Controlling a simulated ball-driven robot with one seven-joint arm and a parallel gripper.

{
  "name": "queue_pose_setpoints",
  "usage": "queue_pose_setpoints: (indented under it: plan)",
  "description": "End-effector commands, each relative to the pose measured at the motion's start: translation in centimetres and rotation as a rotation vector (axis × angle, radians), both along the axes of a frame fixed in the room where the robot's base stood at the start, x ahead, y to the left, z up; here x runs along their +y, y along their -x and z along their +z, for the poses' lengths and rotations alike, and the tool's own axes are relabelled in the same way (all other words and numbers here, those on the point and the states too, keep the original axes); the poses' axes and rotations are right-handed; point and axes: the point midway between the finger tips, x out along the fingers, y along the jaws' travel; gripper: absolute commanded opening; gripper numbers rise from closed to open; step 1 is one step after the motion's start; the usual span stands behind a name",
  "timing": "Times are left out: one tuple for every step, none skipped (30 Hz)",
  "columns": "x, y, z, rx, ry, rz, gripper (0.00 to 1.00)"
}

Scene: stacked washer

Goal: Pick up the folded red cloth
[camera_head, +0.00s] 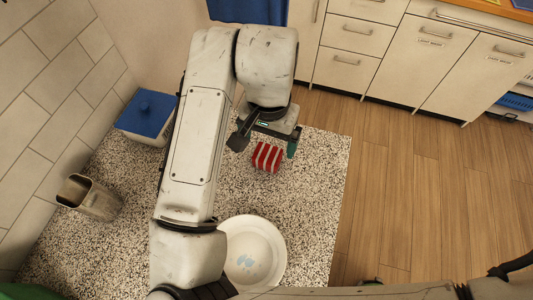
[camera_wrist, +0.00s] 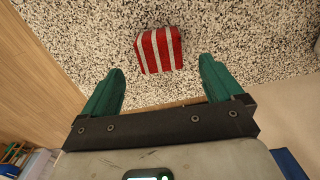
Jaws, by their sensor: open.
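The folded red cloth (camera_head: 267,157) has white stripes and lies on the speckled counter (camera_head: 320,180), near its right edge. In the wrist view the cloth (camera_wrist: 159,50) sits ahead of the fingertips, between their lines and slightly toward the upper middle. My gripper (camera_head: 268,143) is beside the cloth in the head view, at its upper side. In the wrist view my gripper (camera_wrist: 161,80) has its two green fingers wide apart with nothing between them. The cloth looks apart from both fingers; the exact height gap cannot be told.
A white plate (camera_head: 275,240) lies on the counter below the cloth. Cabinets (camera_head: 420,60) line the back right, and wooden floor (camera_head: 420,190) lies right of the counter.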

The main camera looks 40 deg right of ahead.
Motion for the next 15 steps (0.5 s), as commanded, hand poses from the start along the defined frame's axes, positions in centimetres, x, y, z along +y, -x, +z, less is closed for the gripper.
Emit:
queue_pose_setpoints:
  plan:
    - [0.0, 0.0, -0.3, 0.001, 0.001, 0.001, 0.94]
    - [0.0, 0.0, -0.5, 0.001, 0.001, 0.002, 0.94]
    - [0.0, -0.1, -0.9, 0.001, 0.0, 0.003, 0.94]
    - [-0.1, -0.1, -1.3, 0.002, 0.0, 0.002, 0.94]
    - [-0.1, -0.1, -1.7, 0.003, 0.002, 0.002, 0.94]
    - [-0.1, -0.2, -2.4, 0.004, 0.0, 0.002, 0.94]
    - [-0.2, -0.2, -2.8, 0.002, 0.0, 0.002, 0.94]
    - [-0.2, -0.2, -3.3, 0.003, 0.001, 0.001, 0.94]
    - [-0.2, -0.2, -3.8, 0.002, 0.001, 0.003, 0.94]
    - [-0.1, -0.3, -4.2, 0.002, 0.0, 0.003, 0.94]
    - [-0.1, -0.2, -4.5, 0.001, 0.0, 0.003, 0.94]
    - [-0.2, -0.2, -4.8, 0.001, 0.0, 0.002, 0.94]
    - [-0.2, -0.3, -5.0, 0.001, 0.001, 0.002, 0.94]
    - [-0.2, -0.3, -5.1, -0.001, 0.001, 0.001, 0.94]
    - [-0.2, -0.3, -5.2, -0.001, 0.001, 0.001, 0.94]
